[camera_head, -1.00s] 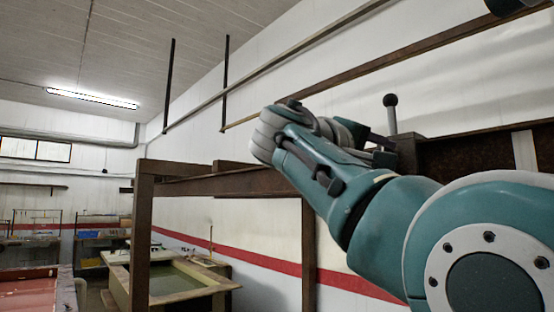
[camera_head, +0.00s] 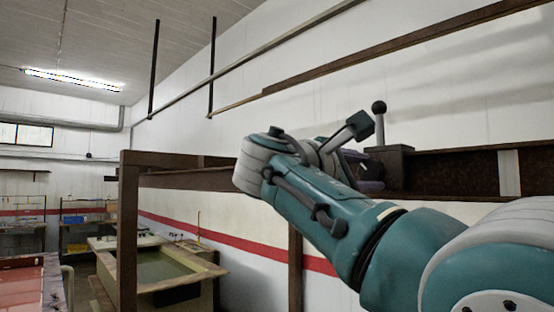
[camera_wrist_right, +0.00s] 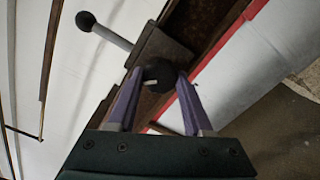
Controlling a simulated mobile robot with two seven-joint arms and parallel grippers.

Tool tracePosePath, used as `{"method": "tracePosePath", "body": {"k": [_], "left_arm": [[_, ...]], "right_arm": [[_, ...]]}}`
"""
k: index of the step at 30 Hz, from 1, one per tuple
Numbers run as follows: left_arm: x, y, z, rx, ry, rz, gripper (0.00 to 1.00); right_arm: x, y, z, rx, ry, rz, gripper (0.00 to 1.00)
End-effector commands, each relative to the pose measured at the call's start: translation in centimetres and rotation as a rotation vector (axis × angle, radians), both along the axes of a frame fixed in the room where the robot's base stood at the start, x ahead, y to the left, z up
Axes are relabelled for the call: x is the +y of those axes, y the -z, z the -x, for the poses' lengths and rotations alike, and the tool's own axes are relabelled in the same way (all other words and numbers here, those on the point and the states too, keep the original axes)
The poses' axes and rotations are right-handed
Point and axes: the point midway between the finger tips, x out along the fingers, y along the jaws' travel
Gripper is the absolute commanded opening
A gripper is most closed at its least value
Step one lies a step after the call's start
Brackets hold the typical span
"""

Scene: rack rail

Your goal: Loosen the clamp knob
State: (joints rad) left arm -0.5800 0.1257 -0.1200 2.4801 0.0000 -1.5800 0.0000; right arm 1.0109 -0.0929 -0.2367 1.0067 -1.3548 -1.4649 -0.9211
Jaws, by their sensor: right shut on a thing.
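The clamp knob (camera_wrist_right: 160,75) is dark and round, with a pale mark on its face, in the right wrist view. It sits on a dark clamp block (camera_wrist_right: 160,47), which also shows in the head view (camera_head: 390,165). My right gripper (camera_wrist_right: 162,82) has its two purple fingers on either side of the knob and is shut on it. In the head view my right gripper (camera_head: 368,172) is partly hidden by my own forearm and wrist, and the knob cannot be made out. My left gripper is not in view.
A lever with a dark ball end (camera_head: 379,108) stands up from the clamp block, close to my right gripper. A brown rack rail (camera_head: 450,172) runs along the white wall. A rusty post (camera_head: 128,235) and a green-topped tank (camera_head: 160,268) stand at left.

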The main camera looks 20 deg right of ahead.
Motion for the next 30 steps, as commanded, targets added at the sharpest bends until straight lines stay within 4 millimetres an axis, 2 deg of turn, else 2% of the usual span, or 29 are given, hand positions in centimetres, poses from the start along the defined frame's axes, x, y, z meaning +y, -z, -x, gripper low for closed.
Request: {"method": "tracePosePath", "body": {"k": [3, 12, 21, 30], "left_arm": [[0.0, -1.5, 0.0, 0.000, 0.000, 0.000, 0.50], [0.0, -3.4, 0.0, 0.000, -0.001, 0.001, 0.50], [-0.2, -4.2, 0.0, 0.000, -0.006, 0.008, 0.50], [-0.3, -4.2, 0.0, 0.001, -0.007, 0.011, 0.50]], "right_arm": [[-0.2, -0.2, 0.0, 0.099, 0.000, 0.036, 0.00], [-0.2, 0.0, 0.0, 0.280, 0.000, 0.110, 0.00], [-0.2, 0.2, 0.0, 0.364, 0.000, 0.146, 0.00], [-0.2, 0.3, 0.0, 0.376, 0.000, 0.152, 0.00]]}}
